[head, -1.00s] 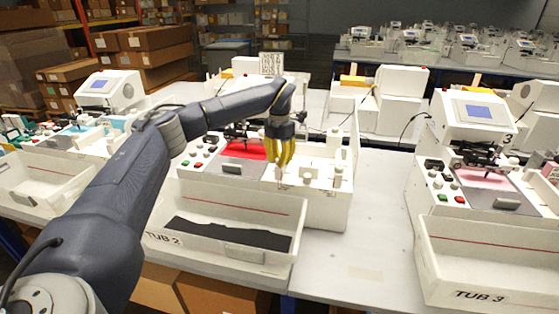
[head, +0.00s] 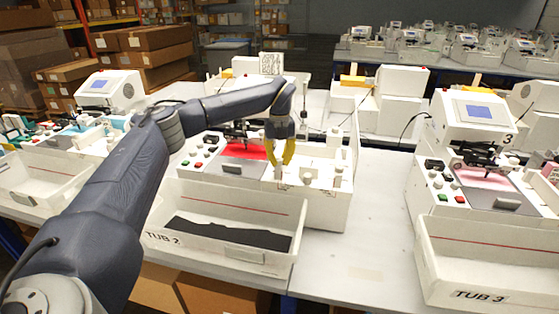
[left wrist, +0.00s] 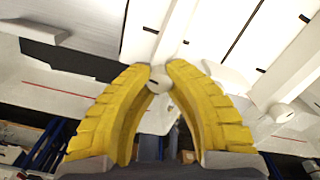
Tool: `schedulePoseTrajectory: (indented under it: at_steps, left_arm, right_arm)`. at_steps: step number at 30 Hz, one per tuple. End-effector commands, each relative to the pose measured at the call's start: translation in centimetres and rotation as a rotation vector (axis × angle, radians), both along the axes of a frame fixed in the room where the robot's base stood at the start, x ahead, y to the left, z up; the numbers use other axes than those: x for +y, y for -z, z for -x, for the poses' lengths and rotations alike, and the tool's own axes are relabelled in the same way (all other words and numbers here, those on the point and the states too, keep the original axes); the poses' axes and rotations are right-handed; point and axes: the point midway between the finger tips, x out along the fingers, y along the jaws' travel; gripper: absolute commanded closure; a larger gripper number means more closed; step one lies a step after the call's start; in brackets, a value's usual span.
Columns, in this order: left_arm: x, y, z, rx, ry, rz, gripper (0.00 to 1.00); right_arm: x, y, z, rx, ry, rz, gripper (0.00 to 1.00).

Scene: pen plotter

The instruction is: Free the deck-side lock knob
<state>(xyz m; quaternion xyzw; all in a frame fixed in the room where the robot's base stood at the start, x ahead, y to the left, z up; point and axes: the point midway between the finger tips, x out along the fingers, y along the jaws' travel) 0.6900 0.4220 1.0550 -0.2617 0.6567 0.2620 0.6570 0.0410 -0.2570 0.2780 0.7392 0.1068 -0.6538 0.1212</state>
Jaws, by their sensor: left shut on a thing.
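My left gripper (head: 279,165) has yellow ribbed fingers and points down at the right part of the middle white plotter (head: 318,208), above the tub marked TUB 2. In the left wrist view the fingertips (left wrist: 161,75) are shut on a small round white knob (left wrist: 159,80) with a dark mark on its face. In the head view this knob is small and mostly hidden between the fingertips. My right gripper is in neither view.
The open tub (head: 215,256) in front holds a dark strip. Buttons (head: 197,152) and a red sheet (head: 243,150) lie left of my gripper. Another plotter (head: 478,118) stands at the right. The table (head: 365,215) between them is clear.

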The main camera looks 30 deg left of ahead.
Motion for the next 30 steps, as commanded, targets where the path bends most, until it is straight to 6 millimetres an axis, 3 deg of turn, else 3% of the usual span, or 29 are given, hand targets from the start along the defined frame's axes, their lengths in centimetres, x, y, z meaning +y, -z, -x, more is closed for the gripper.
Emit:
schedulePoseTrajectory:
  at_steps: [12,30]
  left_arm:
    - [-0.12,0.09,0.08,0.004,-0.218,0.001,1.00]
    - [-0.15,0.10,0.10,0.005,-0.268,0.002,1.00]
  right_arm:
    - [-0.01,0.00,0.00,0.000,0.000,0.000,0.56]
    - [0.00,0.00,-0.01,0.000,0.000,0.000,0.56]
